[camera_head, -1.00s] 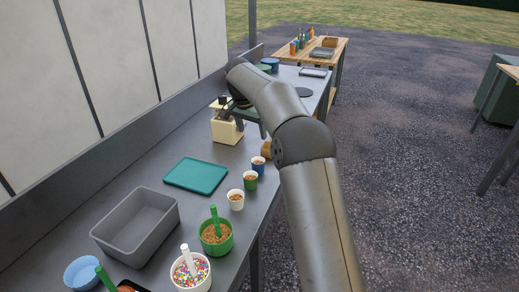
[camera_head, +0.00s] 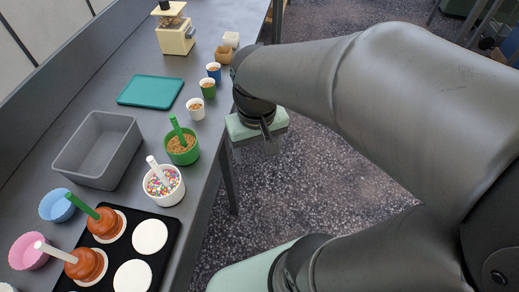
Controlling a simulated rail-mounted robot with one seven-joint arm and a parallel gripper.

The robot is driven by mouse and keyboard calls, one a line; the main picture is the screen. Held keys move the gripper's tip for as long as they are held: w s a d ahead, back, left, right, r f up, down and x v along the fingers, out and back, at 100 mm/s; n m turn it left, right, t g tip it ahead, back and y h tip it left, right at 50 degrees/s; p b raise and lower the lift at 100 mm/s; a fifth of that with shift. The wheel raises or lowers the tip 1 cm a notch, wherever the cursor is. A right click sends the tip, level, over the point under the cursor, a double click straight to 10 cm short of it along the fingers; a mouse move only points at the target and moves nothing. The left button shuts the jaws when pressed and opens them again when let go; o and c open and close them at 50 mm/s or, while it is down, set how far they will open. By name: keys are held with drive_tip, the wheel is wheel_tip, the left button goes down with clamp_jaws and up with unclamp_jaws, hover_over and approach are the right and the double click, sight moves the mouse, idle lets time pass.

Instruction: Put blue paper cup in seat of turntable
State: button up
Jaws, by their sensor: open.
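The blue paper cup (camera_head: 214,71) stands upright on the grey counter near its right edge, with brown bits inside. It is in a row between a green cup (camera_head: 208,88) and a tan cup (camera_head: 223,55). My gripper (camera_head: 255,149) has a pale green body and points down past the counter's right edge, over the ground. It is open and empty, nearer to the camera than the blue cup and apart from it. I cannot make out a turntable in the current view.
A white cup (camera_head: 196,108), a green tub (camera_head: 183,147) and a white sprinkle tub (camera_head: 164,185) line the counter's right side. A grey bin (camera_head: 98,149), teal board (camera_head: 150,91) and cream machine (camera_head: 175,35) stand left and behind. A black tray (camera_head: 160,262) is in front.

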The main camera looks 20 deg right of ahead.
drive_tip(key=shift+o, duration=0.5)
drive_tip(key=shift+n, duration=0.3)
drive_tip(key=s, duration=0.1)
drive_tip(key=s+f, duration=0.1)
drive_tip(key=s, duration=0.1)
drive_tip(key=s+f, duration=0.1)
drive_tip(key=shift+s+f, duration=0.25)
drive_tip(key=shift+s, duration=0.05)
wheel_tip(320, 180, up, 8)
drive_tip(key=n+t+p, duration=0.1)
drive_tip(key=t+p, duration=0.3)
drive_tip(key=p, duration=0.1)
hover_over(214, 67)
drive_tip(key=s+d, duration=0.1)
drive_tip(key=s, duration=0.5)
drive_tip(key=shift+y, duration=0.4)
drive_tip(key=p+x, duration=0.2)
drive_tip(key=x, duration=0.9)
drive_tip(key=shift+w+d+f, duration=0.1)
drive_tip(key=shift+w+f, duration=0.05)
drive_tip(key=shift+f, duration=0.25)
drive_tip(key=shift+a+p+x, duration=0.15)
drive_tip(key=shift+p+x, duration=0.5)
drive_tip(key=shift+x, duration=0.7)
drive_tip(key=shift+a+p+x, duration=0.15)
drive_tip(key=shift+p+x, duration=0.45)
drive_tip(key=shift+x, duration=0.8)
drive_tip(key=c, duration=1.2)
